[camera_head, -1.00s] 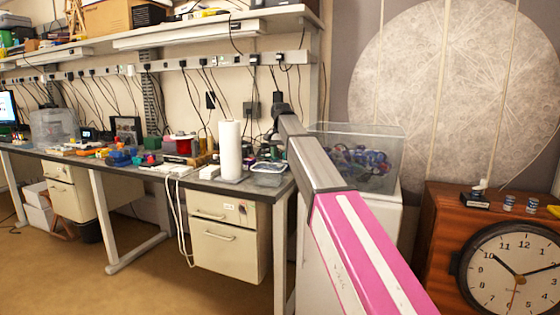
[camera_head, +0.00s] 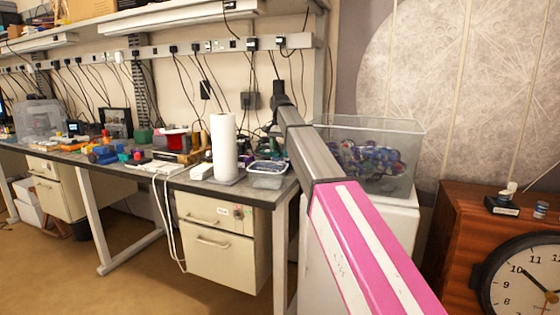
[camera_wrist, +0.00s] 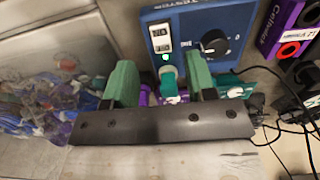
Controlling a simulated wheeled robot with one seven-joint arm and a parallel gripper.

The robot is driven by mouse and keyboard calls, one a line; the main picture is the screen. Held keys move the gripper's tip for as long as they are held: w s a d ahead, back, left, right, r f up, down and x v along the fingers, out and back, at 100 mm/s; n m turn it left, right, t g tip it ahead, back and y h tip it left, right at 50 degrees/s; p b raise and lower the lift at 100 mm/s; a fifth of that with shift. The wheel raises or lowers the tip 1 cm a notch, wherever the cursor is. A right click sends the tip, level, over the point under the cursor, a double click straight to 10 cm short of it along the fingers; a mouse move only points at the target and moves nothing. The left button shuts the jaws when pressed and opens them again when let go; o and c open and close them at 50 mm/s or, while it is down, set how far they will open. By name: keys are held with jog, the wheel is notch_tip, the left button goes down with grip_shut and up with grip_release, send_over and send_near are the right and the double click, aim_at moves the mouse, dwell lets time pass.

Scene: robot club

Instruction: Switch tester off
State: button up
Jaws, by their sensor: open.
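The tester (camera_wrist: 190,32) is a blue box at the top middle of the wrist view, with lettering on its edge, two small white display-like panels, a black dial (camera_wrist: 214,44) and a lit green lamp (camera_wrist: 165,57). A teal lever-like part (camera_wrist: 168,77) sits just below the lamp; I cannot tell for certain that it is the switch. My gripper (camera_wrist: 160,64) is open, its green fingers on either side of this part and pointing at the tester. Whether a finger touches anything is unclear. In the head view I cannot make out the tester or the fingertips.
Purple and teal parts and black cables (camera_wrist: 290,110) lie right of and under the fingers. A purple box (camera_wrist: 285,28) stands at top right. A clear case (camera_head: 375,150) with coloured contents stands beside the cluttered bench (camera_head: 150,185). A paper towel roll (camera_head: 223,147) is on the bench.

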jog(key=shift+f, duration=3.2)
